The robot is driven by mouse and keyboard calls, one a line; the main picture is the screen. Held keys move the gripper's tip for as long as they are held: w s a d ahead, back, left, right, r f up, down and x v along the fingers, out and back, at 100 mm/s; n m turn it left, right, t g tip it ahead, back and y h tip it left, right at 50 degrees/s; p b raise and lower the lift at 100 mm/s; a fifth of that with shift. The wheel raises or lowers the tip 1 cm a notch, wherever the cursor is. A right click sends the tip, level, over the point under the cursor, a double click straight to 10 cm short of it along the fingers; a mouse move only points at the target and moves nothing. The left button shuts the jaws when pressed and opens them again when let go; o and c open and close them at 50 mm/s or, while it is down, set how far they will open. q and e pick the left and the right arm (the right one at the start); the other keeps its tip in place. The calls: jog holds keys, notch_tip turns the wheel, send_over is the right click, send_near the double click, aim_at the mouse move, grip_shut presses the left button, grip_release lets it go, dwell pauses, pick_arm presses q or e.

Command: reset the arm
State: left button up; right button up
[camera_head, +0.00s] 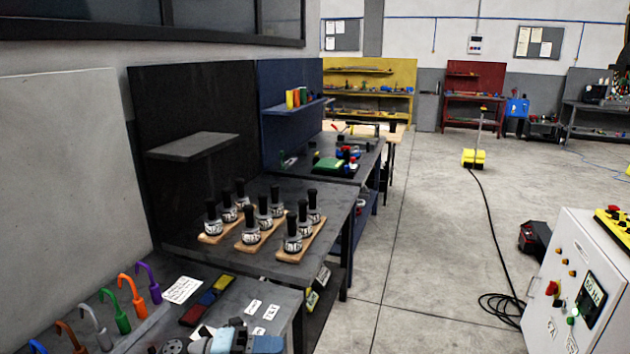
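No robot arm that I can be sure of shows in the head view, and neither of my grippers can be made out. A white control cabinet (560,275) stands at the lower right, cut off by the picture edge. Its sloped front has a small lit display, a red knob (552,288), a green-lit button (572,320) and several small orange buttons. A yellow box with red and dark buttons (613,228) lies on its top. A tilting positioner cannot be identified in this view.
A near bench (290,303) holds coloured hooks (130,291) and a partly cut-off blue-grey object (240,343). A dark table (335,222) behind it carries wooden racks of black-topped holders (264,215). A black cable (490,235) crosses the floor. The middle floor (420,260) is clear.

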pick_arm(q)
jog(key=s+a+f+n+t+y, duration=0.3)
jog(key=s+a+f+n+y, duration=0.1)
jog(key=f+n, duration=0.5)
jog(key=s+a+f+n+t+y, duration=0.4)
jog(key=s+f+n+y, duration=0.2)
jog(key=n, duration=0.6)
jog(key=s+a+f+n+t+y, duration=0.3)
jog(key=s+a+f+n+y, duration=0.1)
jog(key=s+f+n, duration=0.5)
notch_tip(320, 180, down, 3)
jog(key=shift+a+n+y, duration=0.4)
jog(key=shift+n+y, duration=0.3)
jog(key=shift+n, duration=0.3)
